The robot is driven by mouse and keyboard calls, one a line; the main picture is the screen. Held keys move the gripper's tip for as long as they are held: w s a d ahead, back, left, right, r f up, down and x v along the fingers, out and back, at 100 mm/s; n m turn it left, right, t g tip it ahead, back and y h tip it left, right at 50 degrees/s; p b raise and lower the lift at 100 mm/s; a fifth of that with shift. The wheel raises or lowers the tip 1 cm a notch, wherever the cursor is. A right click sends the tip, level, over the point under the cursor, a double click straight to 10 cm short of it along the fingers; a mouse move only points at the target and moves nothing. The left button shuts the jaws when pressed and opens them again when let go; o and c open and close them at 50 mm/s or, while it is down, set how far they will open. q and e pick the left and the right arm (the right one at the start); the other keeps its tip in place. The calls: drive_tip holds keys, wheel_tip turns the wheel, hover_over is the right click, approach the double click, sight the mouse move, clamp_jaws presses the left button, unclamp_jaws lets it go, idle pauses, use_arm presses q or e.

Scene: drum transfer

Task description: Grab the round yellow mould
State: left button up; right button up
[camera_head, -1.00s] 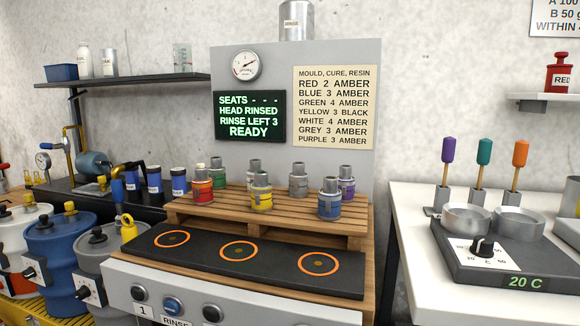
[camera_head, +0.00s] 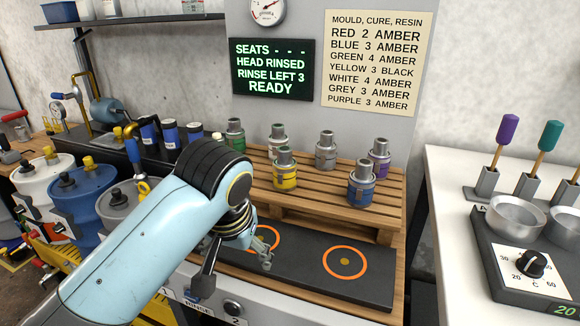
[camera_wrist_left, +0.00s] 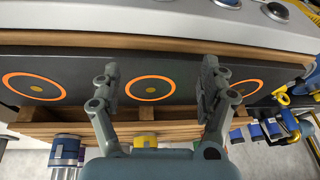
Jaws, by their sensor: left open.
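The round yellow mould (camera_head: 285,175) stands upright on the wooden pallet, a grey cap on top and a label on its side. Its yellow side also shows in the left wrist view (camera_wrist_left: 145,141), low in the picture and between my fingers' bases. My left gripper (camera_head: 265,250) is over the black plate in front of the pallet, apart from the mould. The left wrist view shows its two fingers (camera_wrist_left: 158,76) spread wide with nothing between them. My right gripper is not in view.
The blue mould (camera_head: 361,187) stands right of the yellow one. The purple (camera_head: 378,160), grey (camera_head: 325,152) and green (camera_head: 235,135) moulds share the pallet (camera_head: 330,216). The black plate (camera_head: 312,262) has orange rings. A status screen (camera_head: 271,70) reads READY.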

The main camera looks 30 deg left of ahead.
sight(288, 152)
use_arm(q)
drive_tip(key=w+r+n, duration=0.1)
drive_tip(key=w+r, duration=0.1)
drive_tip(key=w, duration=0.2)
drive_tip(key=w+a+r+n, duration=0.1)
drive_tip(key=w+r, duration=0.1)
drive_tip(key=w, duration=0.2)
drive_tip(key=w+r+n+y, duration=0.1)
drive_tip(key=w+r+n, duration=0.1)
drive_tip(key=w, duration=0.1)
drive_tip(key=shift+w+a, duration=0.25)
drive_tip(key=shift+w, duration=0.15)
drive_tip(key=w+r+n, duration=0.1)
drive_tip(key=w+r, duration=0.1)
drive_tip(key=w+r+n, duration=0.1)
drive_tip(key=w+r, duration=0.2)
drive_tip(key=w+r+n, duration=0.1)
drive_tip(key=w+r, duration=0.1)
drive_tip(key=shift+w+a+r+n+g, duration=0.2)
drive_tip(key=shift+w+a+n+g, duration=0.1)
drive_tip(key=shift+w+g, duration=0.1)
drive_tip(key=x, duration=0.4)
drive_tip(key=shift+w+a+f, duration=0.1)
drive_tip(key=shift+a+f, duration=0.15)
drive_tip(key=shift+f, duration=0.05)
drive_tip(key=x, duration=0.5)
drive_tip(key=shift+f+p, duration=0.3)
drive_tip(key=shift+f, duration=0.15)
drive_tip(key=shift+s, duration=0.2)
drive_tip(key=shift+c, duration=0.2)
